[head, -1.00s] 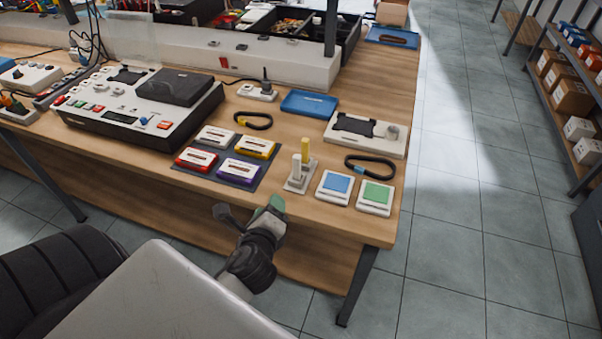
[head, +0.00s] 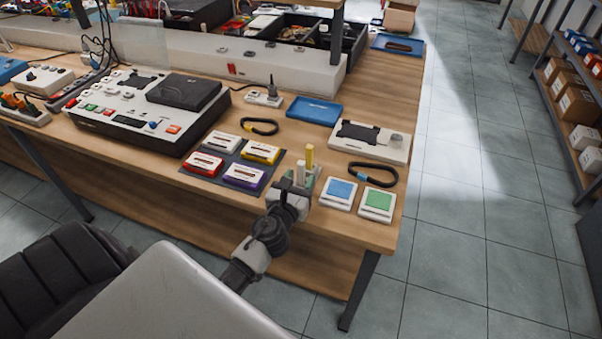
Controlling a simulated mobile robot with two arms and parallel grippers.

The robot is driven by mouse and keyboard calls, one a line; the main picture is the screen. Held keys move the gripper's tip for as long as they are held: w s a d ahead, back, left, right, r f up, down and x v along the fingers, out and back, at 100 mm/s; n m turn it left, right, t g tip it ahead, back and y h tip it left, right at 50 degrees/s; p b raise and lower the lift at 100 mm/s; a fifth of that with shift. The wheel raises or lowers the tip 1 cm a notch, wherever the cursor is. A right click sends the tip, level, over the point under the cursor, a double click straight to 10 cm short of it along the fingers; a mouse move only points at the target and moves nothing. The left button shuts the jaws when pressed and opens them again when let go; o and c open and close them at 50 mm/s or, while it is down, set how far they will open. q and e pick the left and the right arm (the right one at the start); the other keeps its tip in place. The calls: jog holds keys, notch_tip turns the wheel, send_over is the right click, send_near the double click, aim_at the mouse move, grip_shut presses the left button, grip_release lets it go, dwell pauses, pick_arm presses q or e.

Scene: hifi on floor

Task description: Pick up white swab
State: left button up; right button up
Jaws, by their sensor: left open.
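The white swab (head: 300,174) stands upright in a small pale holder near the table's front edge, beside a taller yellow swab (head: 309,158). My left gripper (head: 300,184) is open and reaches in from the front at the holder. Its fingers appear to lie on either side of the white swab's lower part in the picture; I cannot tell whether they touch it. The gripper hides most of the holder. My right gripper is not in view.
A blue-topped box (head: 338,193) and a green-topped box (head: 376,204) lie close to the right. A dark mat (head: 227,170) with several coloured cassettes lies to the left. A black strap (head: 372,173) and a pale device (head: 368,143) lie behind.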

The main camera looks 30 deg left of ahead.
aim_at(300, 175)
pick_arm(q)
jog(key=x, duration=0.4)
jog(key=shift+a+r, duration=0.15)
jog(key=shift+r, duration=0.05)
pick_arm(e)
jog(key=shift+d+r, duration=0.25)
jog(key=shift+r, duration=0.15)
pick_arm(q)
jog(key=shift+s, duration=0.1)
jog(key=shift+c, duration=0.8)
grip_shut()
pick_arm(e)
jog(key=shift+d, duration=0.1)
pick_arm(q)
jog(key=shift+r, duration=0.15)
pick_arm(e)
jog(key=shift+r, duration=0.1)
